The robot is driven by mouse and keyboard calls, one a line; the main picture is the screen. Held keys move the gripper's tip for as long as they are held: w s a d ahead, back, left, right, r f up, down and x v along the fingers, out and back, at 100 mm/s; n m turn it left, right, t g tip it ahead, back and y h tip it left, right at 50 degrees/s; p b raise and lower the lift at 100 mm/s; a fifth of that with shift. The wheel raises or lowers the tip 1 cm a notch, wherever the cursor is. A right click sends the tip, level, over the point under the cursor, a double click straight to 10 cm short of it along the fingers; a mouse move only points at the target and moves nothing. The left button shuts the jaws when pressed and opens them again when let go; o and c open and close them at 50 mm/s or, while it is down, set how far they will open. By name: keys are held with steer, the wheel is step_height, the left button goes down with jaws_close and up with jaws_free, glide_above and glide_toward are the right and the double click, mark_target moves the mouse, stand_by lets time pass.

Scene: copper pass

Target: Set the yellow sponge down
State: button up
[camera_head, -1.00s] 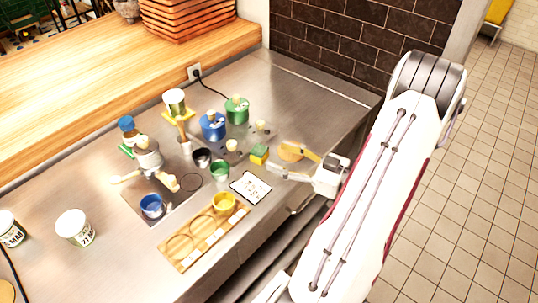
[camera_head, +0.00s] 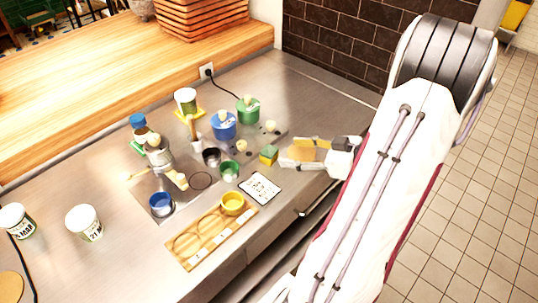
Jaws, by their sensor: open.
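The yellow sponge (camera_head: 268,155), a small block with yellow and green faces, rests on the steel counter near the middle of the scene. My gripper (camera_head: 284,154) is just to its right, low over the counter, with its fingers pointing left toward the sponge. The gripper is open, and a small gap shows between its fingertips and the sponge. A tan, rounded thing (camera_head: 303,154) shows between or behind the fingers; I cannot tell whether it touches them.
A white card with dark marks (camera_head: 260,187) lies in front of the sponge. A green cup (camera_head: 229,171), a blue canister (camera_head: 223,125) and a green canister (camera_head: 248,110) stand to the left and behind. A wooden board with a yellow cup (camera_head: 232,203) lies at the front.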

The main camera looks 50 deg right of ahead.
mark_target(275, 154)
steer(key=shift+f, duration=0.2)
stand_by(0.3)
steer(key=shift+x, duration=1.2)
steer(key=shift+w+f, duration=0.1)
steer(key=shift+f+x, duration=0.15)
steer(key=shift+x, duration=1.1)
steer(key=shift+f+x, duration=0.2)
steer(key=shift+x, duration=1.05)
steer(key=shift+a, duration=0.15)
steer(key=c, duration=1)
